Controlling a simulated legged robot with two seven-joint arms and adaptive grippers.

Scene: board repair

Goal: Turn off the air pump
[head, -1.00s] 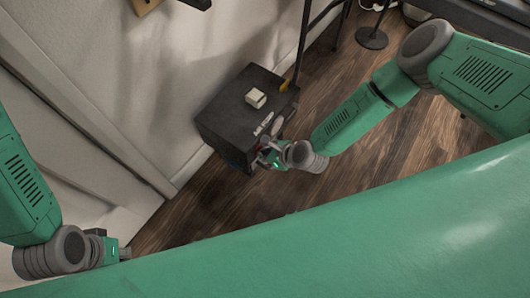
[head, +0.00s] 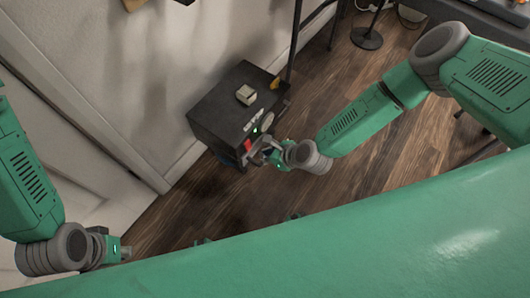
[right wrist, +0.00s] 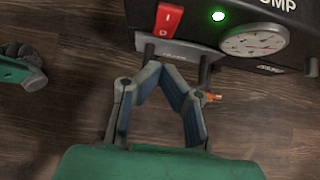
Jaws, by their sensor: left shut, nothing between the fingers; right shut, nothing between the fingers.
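The air pump (head: 225,105) is a dark box on the floor against the wall. Its front also shows in the right wrist view (right wrist: 190,22), with a red rocker switch (right wrist: 169,22) marked I and O, a lit green lamp (right wrist: 218,16) and a round gauge (right wrist: 253,41). My right gripper (head: 262,152) is at the pump's front; in the right wrist view its closed fingers (right wrist: 170,70) are just below the red switch. I cannot tell whether they touch the pump. My left gripper (head: 124,252) is shut at the lower left, far from the pump.
A small pale block (head: 246,95) sits on the pump's top. A dark stand with a round base (head: 367,38) is on the floor at the upper right. The wall (head: 150,75) is close behind the pump. Wooden floor (head: 400,140) is open to the right.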

